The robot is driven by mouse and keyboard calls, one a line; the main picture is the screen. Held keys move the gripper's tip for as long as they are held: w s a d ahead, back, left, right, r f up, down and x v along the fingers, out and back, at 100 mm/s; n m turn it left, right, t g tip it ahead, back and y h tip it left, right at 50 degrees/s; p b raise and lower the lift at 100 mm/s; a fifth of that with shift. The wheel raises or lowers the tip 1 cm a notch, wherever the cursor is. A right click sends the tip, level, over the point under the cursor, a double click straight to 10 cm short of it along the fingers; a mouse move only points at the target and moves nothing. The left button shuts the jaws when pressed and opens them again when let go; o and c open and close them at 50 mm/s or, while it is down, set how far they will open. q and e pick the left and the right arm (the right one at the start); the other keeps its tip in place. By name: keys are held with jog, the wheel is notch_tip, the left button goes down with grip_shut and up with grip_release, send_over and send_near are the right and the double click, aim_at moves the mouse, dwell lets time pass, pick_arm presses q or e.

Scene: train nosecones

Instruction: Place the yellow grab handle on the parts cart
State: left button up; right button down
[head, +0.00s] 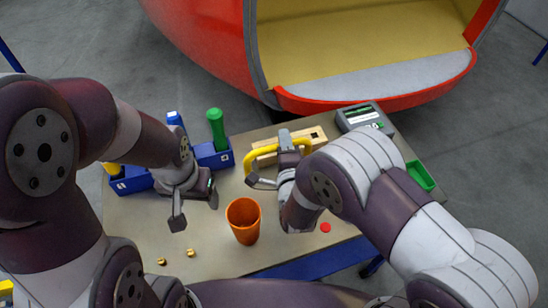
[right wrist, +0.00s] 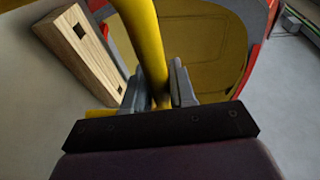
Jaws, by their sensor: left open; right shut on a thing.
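The yellow grab handle (head: 262,155) is a bent bar near the back middle of the parts cart, beside a wooden block. My right gripper (head: 288,142) is shut on it. In the right wrist view the yellow bar (right wrist: 147,40) passes between the two grey fingers. Whether the handle touches the cart top or block is unclear. The parts cart (head: 130,225) has a beige top and a blue frame. My left gripper (head: 195,205) is open and empty over the left part of the cart, in front of a blue rack.
The wooden block (head: 313,136) has square holes. An orange cup (head: 243,222) stands mid-cart. A blue rack (head: 213,157) holds a green-handled item (head: 216,126). A grey device (head: 363,117), green tray (head: 420,176), red disc (head: 325,227) and small brass pieces (head: 190,252) lie around. A red nosecone (head: 205,35) stands behind.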

jog(key=shift+w+a+f, duration=0.1)
jog(key=shift+a+f, duration=0.25)
jog(key=shift+a, duration=0.25)
jog(key=shift+a+f, duration=0.35)
jog(key=shift+a, duration=0.2)
notch_tip(320, 180, down, 4)
jog(key=shift+w+f+p, duration=0.1)
jog(key=shift+p, duration=0.2)
jog(key=shift+f, duration=0.1)
jog(key=c, duration=0.9)
grip_release()
jog(key=shift+r, duration=0.2)
